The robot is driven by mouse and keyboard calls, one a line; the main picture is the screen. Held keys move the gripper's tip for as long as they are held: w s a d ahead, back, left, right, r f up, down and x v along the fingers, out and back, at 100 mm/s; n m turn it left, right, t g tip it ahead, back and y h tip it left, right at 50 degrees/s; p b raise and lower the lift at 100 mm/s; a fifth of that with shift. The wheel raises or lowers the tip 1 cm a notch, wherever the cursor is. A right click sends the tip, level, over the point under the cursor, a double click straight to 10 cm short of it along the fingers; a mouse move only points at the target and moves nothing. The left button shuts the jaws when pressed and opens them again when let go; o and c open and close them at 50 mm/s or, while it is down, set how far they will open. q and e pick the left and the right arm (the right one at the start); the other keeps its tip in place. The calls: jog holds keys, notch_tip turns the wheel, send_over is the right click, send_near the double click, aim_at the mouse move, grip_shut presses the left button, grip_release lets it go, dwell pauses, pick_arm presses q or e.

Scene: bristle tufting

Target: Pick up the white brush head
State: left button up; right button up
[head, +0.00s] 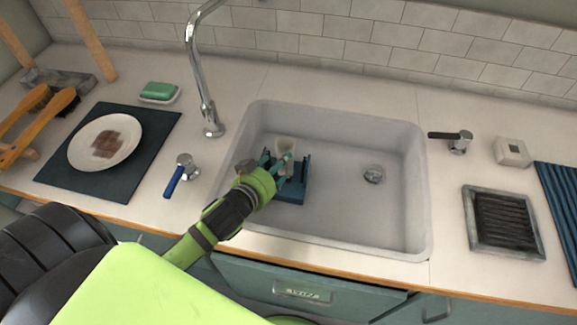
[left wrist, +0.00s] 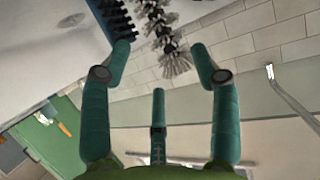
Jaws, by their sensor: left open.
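The white brush head (head: 286,146) shows as a pale piece at the blue holder (head: 294,192) in the sink, partly hidden by my fingers. In the left wrist view, a brush with pale grey bristle tufts (left wrist: 168,42) lies between and beyond my fingertips; I take it to be the brush head. My left gripper (head: 276,168) reaches over the holder from the left. Its green fingers stand apart around the tufts in the left wrist view (left wrist: 160,62), with gaps visible on both sides. My right gripper is not in view.
The sink (head: 335,215) is bare around its drain (head: 373,174). A tall faucet (head: 203,85) stands behind left. A blue-handled tap (head: 180,172) is left of the sink. Dark bristles (left wrist: 113,18) on a blue strip are close to one finger. A plate (head: 105,142) lies on a dark mat.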

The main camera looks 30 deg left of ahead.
aim_at(288, 162)
pick_arm(q)
notch_tip(288, 162, down, 3)
jog(key=shift+w+r+b, duration=0.1)
jog(key=shift+w+b, duration=0.05)
jog(key=shift+b, duration=0.6)
jog(key=x, duration=0.6)
jog(key=shift+w+f, duration=0.3)
jog(key=shift+f, duration=0.05)
jog(key=c, duration=1)
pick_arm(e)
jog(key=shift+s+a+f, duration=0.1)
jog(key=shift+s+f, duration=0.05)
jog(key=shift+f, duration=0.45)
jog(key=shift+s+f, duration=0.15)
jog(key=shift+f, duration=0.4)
